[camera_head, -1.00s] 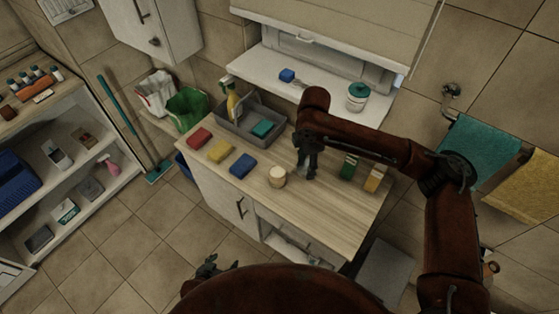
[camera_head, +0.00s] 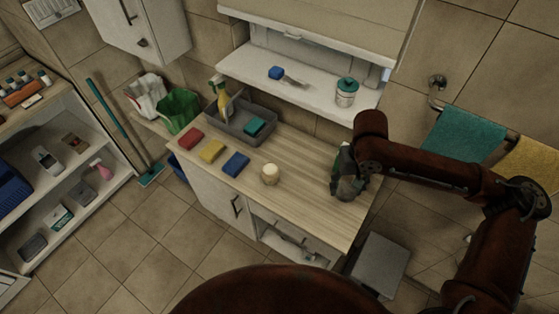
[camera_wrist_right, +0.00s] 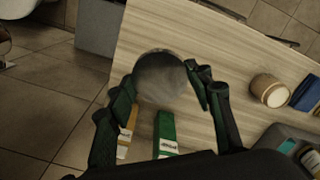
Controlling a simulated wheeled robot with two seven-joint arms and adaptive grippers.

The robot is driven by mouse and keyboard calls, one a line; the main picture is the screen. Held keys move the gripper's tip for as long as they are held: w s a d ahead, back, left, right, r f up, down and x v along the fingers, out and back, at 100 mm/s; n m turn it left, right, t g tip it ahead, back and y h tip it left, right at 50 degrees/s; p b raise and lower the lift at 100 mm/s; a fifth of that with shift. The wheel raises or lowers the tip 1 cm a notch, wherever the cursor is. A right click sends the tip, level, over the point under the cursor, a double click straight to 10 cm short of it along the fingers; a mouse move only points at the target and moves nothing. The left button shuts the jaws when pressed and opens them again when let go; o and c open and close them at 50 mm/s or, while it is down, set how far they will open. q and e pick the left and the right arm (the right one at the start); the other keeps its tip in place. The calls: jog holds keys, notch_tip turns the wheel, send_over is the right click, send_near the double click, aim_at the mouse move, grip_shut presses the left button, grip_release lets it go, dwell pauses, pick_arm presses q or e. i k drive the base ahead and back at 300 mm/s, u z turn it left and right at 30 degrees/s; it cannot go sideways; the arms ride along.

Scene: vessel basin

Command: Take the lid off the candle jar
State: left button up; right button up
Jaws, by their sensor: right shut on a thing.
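The candle jar (camera_head: 270,174), small, round and cream coloured, stands upright on the wooden counter, its pale top showing. It also shows at the right of the right wrist view (camera_wrist_right: 270,90), apart from the gripper. My right gripper (camera_head: 345,188) is over the right end of the counter. In the right wrist view the gripper (camera_wrist_right: 165,85) is shut on a round grey lid (camera_wrist_right: 160,78), held between its fingers. In the head view the gripper mostly hides the lid. My left gripper is out of view.
Red (camera_head: 191,136), yellow (camera_head: 212,151) and blue (camera_head: 236,164) sponges lie left of the jar. A grey caddy (camera_head: 230,130) stands behind them. The counter between jar and gripper is clear.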

aim_at(270, 171)
jog(key=z, duration=0.5)
jog(key=k, duration=1.2)
jog(key=z, duration=0.05)
jog(key=i, duration=0.35)
jog(key=u, duration=0.9)
jog(key=i, duration=1.2)
jog(key=z, duration=0.3)
